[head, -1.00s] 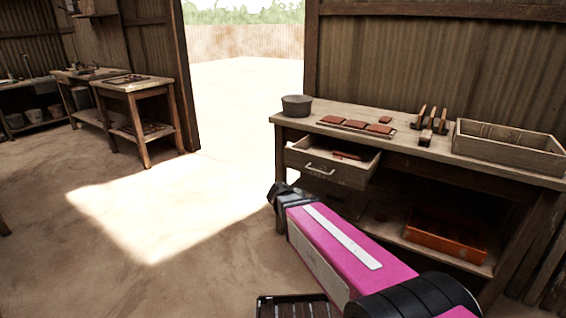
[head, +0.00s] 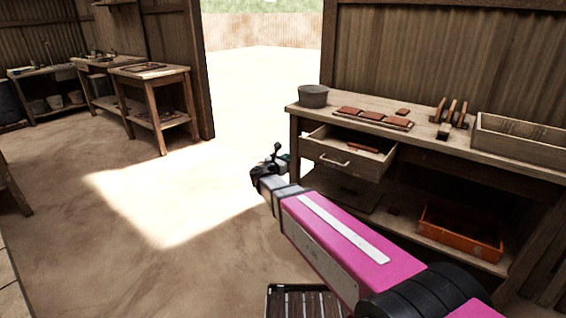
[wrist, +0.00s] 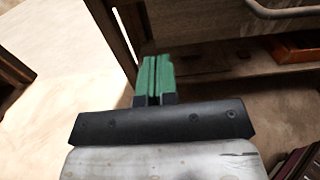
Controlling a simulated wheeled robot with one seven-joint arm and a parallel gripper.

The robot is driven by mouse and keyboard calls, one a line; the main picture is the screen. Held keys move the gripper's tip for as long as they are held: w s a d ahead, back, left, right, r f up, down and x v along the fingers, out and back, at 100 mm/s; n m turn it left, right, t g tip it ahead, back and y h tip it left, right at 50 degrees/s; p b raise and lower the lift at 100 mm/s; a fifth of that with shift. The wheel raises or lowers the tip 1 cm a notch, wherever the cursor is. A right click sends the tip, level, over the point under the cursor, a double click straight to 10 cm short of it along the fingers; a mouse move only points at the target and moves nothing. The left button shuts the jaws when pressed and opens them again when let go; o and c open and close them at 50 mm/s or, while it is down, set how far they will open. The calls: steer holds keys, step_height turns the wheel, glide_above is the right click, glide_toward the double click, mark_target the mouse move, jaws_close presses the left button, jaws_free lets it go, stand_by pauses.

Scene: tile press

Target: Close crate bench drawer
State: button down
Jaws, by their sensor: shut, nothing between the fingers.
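The crate bench (head: 460,143) stands at the right in the head view, with its drawer (head: 341,158) pulled out at the left end. The drawer has a metal bar handle (head: 333,163) on its front and a reddish piece (head: 362,147) inside. My gripper (head: 283,158) is in front of the bench, to the left of the drawer front and apart from it. In the wrist view its green fingers (wrist: 154,78) are together and empty. The handle (wrist: 290,12) shows at the top right of the wrist view, beyond the fingers.
On the bench top are a dark pot (head: 313,96), several red tiles (head: 372,116), upright wooden tools (head: 450,112) and a wooden crate (head: 520,138). An orange tray (head: 460,232) is on the lower shelf. Open floor (head: 130,250) lies left. Another table (head: 152,72) stands far left.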

mark_target(301, 149)
steer(key=x, duration=0.8)
steer(key=shift+w+d, duration=0.25)
steer(key=shift+w, duration=0.05)
steer(key=x, duration=2.6)
steer(key=shift+w+d, duration=0.1)
steer(key=shift+w, duration=0.15)
steer(key=shift+w+d, duration=0.1)
